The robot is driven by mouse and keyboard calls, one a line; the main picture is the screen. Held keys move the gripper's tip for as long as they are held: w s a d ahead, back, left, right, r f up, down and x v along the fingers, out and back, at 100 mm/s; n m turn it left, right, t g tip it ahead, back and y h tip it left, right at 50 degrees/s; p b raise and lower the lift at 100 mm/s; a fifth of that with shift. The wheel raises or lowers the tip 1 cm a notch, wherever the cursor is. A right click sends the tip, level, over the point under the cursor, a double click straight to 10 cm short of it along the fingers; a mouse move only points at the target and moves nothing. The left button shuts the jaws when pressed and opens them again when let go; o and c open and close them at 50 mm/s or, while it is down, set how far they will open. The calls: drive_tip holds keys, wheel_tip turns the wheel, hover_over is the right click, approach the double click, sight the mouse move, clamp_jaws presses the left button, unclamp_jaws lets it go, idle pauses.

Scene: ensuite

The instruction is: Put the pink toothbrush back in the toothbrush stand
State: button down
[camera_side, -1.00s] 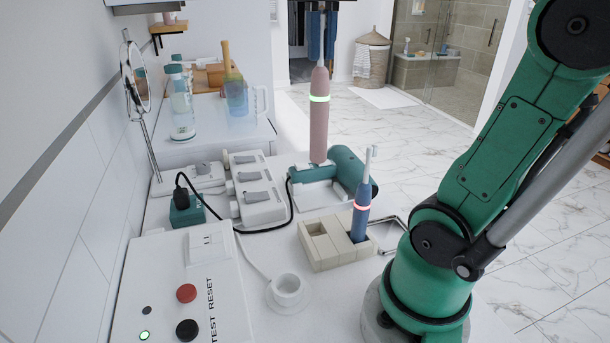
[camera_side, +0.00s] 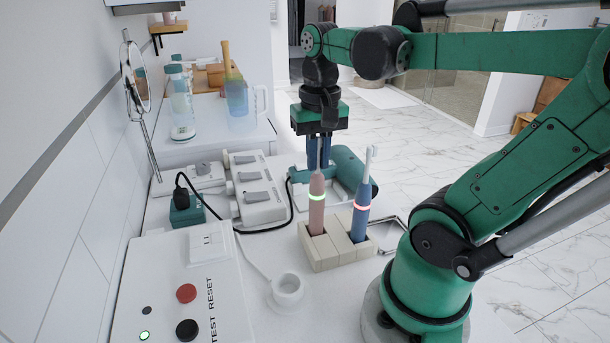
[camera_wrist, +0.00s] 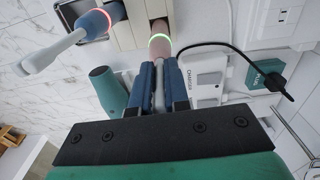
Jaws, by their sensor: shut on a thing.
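The pink toothbrush (camera_side: 317,212) with a lit green ring stands upright in the left compartment of the cream toothbrush stand (camera_side: 325,263). Its lower end is hidden inside the compartment. The blue toothbrush (camera_side: 361,215), with a lit red ring, stands in the right compartment. My gripper (camera_side: 319,162) points down above the stand, its blue fingers shut on the pink toothbrush's thin upper part. In the wrist view, the gripper (camera_wrist: 159,105) has the grey neck between its fingers, and the pink handle (camera_wrist: 160,46) reaches into the stand (camera_wrist: 126,35).
A teal cylindrical object (camera_side: 350,170) lies behind the stand. White socket blocks (camera_side: 255,190) and a black cable are to the left. A white ring-shaped holder (camera_side: 287,290) and a control box (camera_side: 185,285) are in front. A blue-tinted jug (camera_side: 238,100) stands farther back.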

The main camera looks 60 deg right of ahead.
drive_tip(key=shift+f, duration=0.3)
drive_tip(key=c, duration=0.9)
unclamp_jaws()
drive_tip(key=shift+o, duration=0.2)
wheel_tip(320, 180, up, 12)
drive_tip(key=shift+f, duration=0.1)
drive_tip(key=w+a+f+n+t, duration=0.3)
drive_tip(key=a+f+n, duration=0.1)
drive_tip(key=f, duration=0.2)
drive_tip(key=w+a+f+n+t, duration=0.3)
drive_tip(key=a+f+n+t, duration=0.1)
drive_tip(key=f, duration=0.3)
drive_tip(key=shift+w+a+f+n, duration=0.15)
drive_tip(key=shift+a+f+n, duration=0.1)
drive_tip(key=shift+a+n, duration=0.4)
drive_tip(key=shift+a, duration=0.1)
